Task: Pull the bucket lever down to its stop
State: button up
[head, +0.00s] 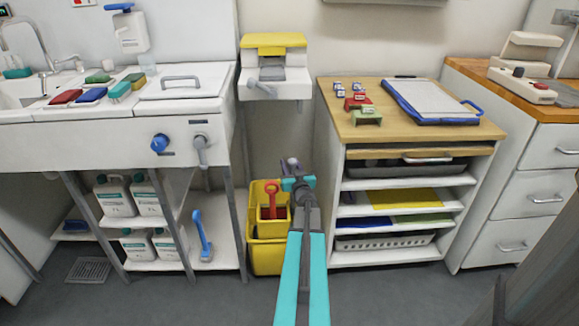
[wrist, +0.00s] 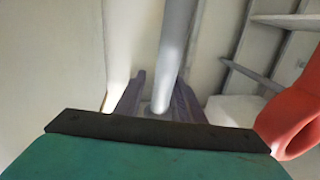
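The yellow bucket (head: 262,258) stands on the floor between the sink unit and the shelf unit. A pale knob (head: 291,162), which looks like the top of the bucket lever, shows just above my gripper (head: 296,181) at the bucket's right side. My arm hides the lever's lower part. In the wrist view a pale grey rod, apparently the lever (wrist: 175,50), rises upright between the two dark fingers of my gripper (wrist: 159,95). The fingers stand apart on either side of it, with a narrow gap visible on the left. I see no firm grip.
A red handle (head: 271,190) stands in the bucket, and a red part (wrist: 293,122) shows close on the right in the wrist view. The shelf unit (head: 328,165) is close on the right. A wall dispenser (head: 274,85) hangs above.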

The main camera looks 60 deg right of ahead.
jog(key=shift+w+d, duration=0.15)
grip_shut()
jog(key=shift+a, duration=0.25)
jog(key=shift+d, duration=0.25)
jog(key=shift+s, duration=0.2)
jog(key=shift+s+b, duration=0.1)
jog(key=shift+b, duration=0.35)
